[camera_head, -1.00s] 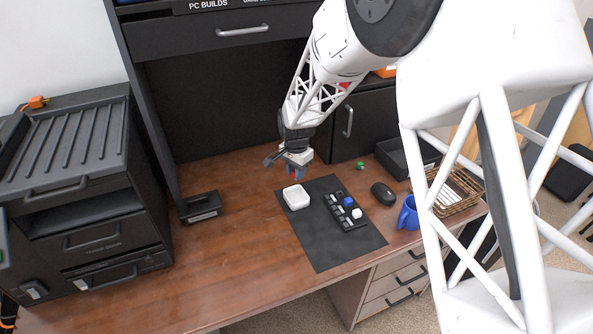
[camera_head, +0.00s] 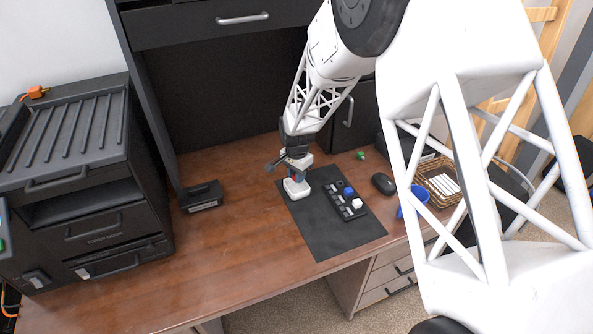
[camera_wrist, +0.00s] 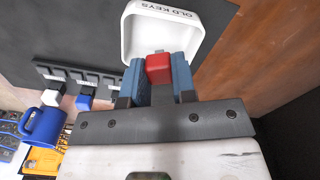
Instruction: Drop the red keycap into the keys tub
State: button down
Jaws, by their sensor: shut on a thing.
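The red keycap (camera_wrist: 159,68) sits between the two blue fingertips of my gripper (camera_wrist: 159,80) in the wrist view, and the gripper is shut on it. The keys tub (camera_wrist: 165,30) is a white, open, rounded-square tub marked "OLD KEYS"; the keycap and fingers cover part of its opening. In the head view the tub (camera_head: 296,188) stands on the black mat, with my gripper (camera_head: 295,177) just above it. The keycap is hardly visible there. I cannot tell whether the keycap is below the tub's rim.
A black key strip (camera_head: 335,204) with a blue keycap (camera_head: 348,191) and a white keycap (camera_head: 357,203) lies right of the tub on the mat (camera_head: 325,240). A mouse (camera_head: 383,183), blue mug (camera_head: 413,200) and wicker basket (camera_head: 437,178) are farther right.

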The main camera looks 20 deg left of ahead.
jog(key=shift+f, duration=0.25)
jog(key=c, duration=0.8)
grip_release()
jog(key=shift+c, duration=0.2)
jog(key=shift+r, duration=0.1)
jog(key=shift+r, duration=3.85)
